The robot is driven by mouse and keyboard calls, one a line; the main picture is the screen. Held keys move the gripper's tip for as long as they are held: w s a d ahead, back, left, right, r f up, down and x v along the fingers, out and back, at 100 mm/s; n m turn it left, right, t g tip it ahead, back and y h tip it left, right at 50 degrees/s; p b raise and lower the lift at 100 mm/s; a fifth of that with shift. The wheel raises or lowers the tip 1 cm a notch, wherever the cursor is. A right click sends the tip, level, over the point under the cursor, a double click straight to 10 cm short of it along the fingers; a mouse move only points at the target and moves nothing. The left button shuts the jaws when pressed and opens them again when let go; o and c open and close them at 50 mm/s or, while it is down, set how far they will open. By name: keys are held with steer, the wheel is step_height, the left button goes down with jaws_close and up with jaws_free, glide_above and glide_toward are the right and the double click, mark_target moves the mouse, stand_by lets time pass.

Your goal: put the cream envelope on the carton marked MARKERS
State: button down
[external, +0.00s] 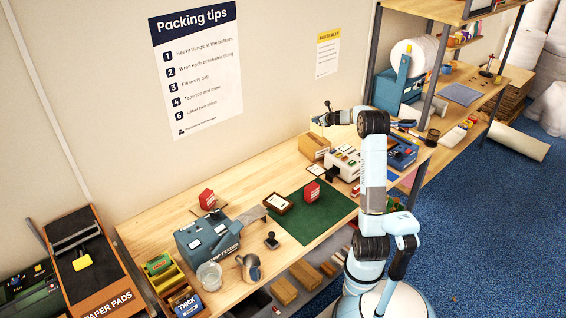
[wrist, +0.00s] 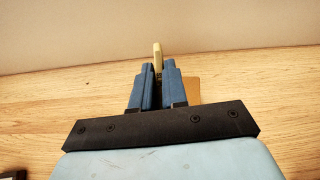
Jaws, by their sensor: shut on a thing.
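My gripper (external: 324,118) is raised over the back of the workbench, toward its far end. In the wrist view its blue fingers (wrist: 157,84) are shut on a thin cream thing (wrist: 157,56), seen edge-on, which looks like the cream envelope. It stands upright between the fingertips. A tan carton (external: 313,148) stands on the bench just below my gripper; no lettering on it can be read, so I cannot tell if it is marked MARKERS. In the wrist view a tan patch (wrist: 194,91), likely a carton, shows partly hidden behind the right finger.
A white machine (external: 344,163) and a blue one (external: 401,150) stand right of the carton. A green mat (external: 313,228) holds a red box (external: 312,191). A wooden tray (external: 277,204) and blue tape feeder (external: 209,239) are nearer. Bare wood lies left of the carton.

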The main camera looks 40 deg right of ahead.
mark_target(316, 125)
steer(key=shift+w+d+f, duration=0.15)
steer(key=shift+w+f, duration=0.15)
steer(key=shift+f, duration=0.1)
steer(key=shift+w+d+f, duration=0.1)
steer(key=shift+w+f, duration=0.1)
steer(key=shift+f, duration=1.5)
steer(key=shift+f, duration=0.1)
steer(key=c, duration=1.1)
jaws_free()
steer(key=shift+c, duration=0.2)
